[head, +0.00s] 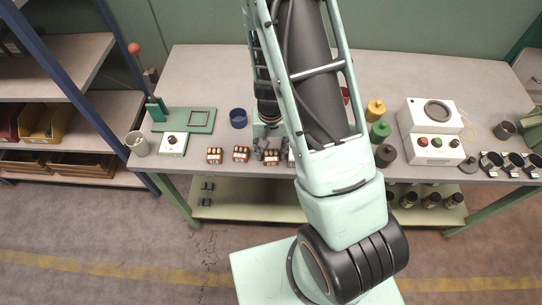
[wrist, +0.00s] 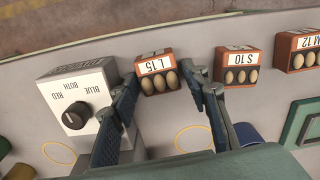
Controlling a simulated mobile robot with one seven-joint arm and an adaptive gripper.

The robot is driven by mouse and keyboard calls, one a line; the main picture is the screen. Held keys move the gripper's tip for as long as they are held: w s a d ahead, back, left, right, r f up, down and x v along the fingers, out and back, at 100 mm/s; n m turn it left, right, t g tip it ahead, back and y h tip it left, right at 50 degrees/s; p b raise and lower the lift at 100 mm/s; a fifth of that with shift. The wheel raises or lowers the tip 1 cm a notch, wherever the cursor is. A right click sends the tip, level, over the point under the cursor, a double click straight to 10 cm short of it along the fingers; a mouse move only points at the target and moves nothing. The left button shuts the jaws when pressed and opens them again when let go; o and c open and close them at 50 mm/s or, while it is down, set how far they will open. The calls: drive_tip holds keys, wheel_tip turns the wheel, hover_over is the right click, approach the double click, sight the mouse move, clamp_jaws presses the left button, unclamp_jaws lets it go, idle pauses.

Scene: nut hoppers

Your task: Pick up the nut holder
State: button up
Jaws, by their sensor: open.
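The nut holder labelled L 15 is a small orange-red box with pale nuts in its front (wrist: 157,75). In the head view it stands near the table's front edge (head: 271,158). My gripper (wrist: 160,88) is open, with one dark finger on each side of this holder. The left finger is close against its side; I cannot tell if they touch. A narrow gap shows at the right finger. In the head view my gripper (head: 269,146) is just behind the holder, partly covered by my arm. Similar holders are S 10 (wrist: 236,68) and M 12 (wrist: 299,53).
A white selector box with a black knob (wrist: 77,101) stands close beside my left finger in the wrist view. A blue cup (head: 238,118) and green plate (head: 188,120) stand further left in the head view. Green, yellow and dark knobbed pieces (head: 380,131) stand right of my arm.

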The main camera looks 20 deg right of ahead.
drive_tip(key=shift+c, duration=0.4)
drive_tip(key=c, duration=0.9)
drive_tip(key=shift+o, duration=0.2)
drive_tip(key=shift+r, duration=0.1)
